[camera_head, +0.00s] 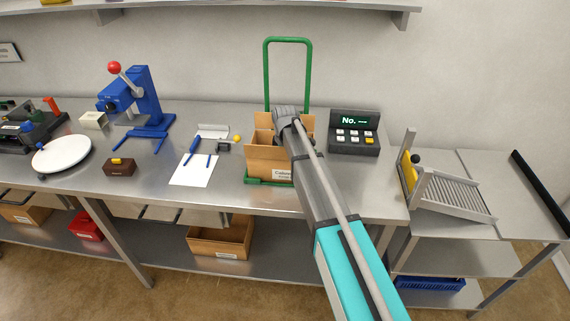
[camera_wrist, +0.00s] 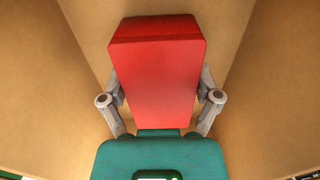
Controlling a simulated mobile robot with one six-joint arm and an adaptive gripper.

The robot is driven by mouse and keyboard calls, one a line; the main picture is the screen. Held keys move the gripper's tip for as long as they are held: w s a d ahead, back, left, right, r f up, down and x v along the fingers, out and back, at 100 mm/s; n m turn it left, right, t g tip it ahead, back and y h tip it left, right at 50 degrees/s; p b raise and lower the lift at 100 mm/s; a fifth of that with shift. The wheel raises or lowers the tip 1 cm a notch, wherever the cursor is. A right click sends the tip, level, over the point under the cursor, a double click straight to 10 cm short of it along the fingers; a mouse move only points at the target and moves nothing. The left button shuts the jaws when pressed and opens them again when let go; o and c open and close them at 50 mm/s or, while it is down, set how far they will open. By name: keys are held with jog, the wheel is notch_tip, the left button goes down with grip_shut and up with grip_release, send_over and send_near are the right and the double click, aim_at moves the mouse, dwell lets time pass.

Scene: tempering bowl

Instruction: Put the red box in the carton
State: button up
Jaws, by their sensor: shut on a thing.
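The red box (camera_wrist: 157,70) fills the middle of the wrist view, with a finger of my gripper (camera_wrist: 160,100) on each side of it. My gripper is shut on it. Brown cardboard walls of the carton (camera_wrist: 265,110) surround the box on the left, right and far side in that view. In the head view the carton (camera_head: 265,160) stands open on the steel table in a green frame with a tall handle. My arm reaches over it from the lower right. The red box is hidden in the head view. I cannot tell whether it touches the carton floor.
A dark keypad device (camera_head: 354,133) stands close right of the carton. A white sheet (camera_head: 195,170) with blue tools lies to its left. Farther left are a blue press (camera_head: 145,100), a small brown box (camera_head: 119,168) and a white round plate (camera_head: 62,154). A shelf (camera_head: 250,8) hangs above.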

jog(key=shift+f, duration=0.15)
jog(key=o, duration=0.8)
jog(key=shift+c, duration=0.2)
jog(key=shift+r, duration=0.2)
notch_tip(320, 180, up, 12)
jog(key=p, duration=1.2)
dwell(0.4)
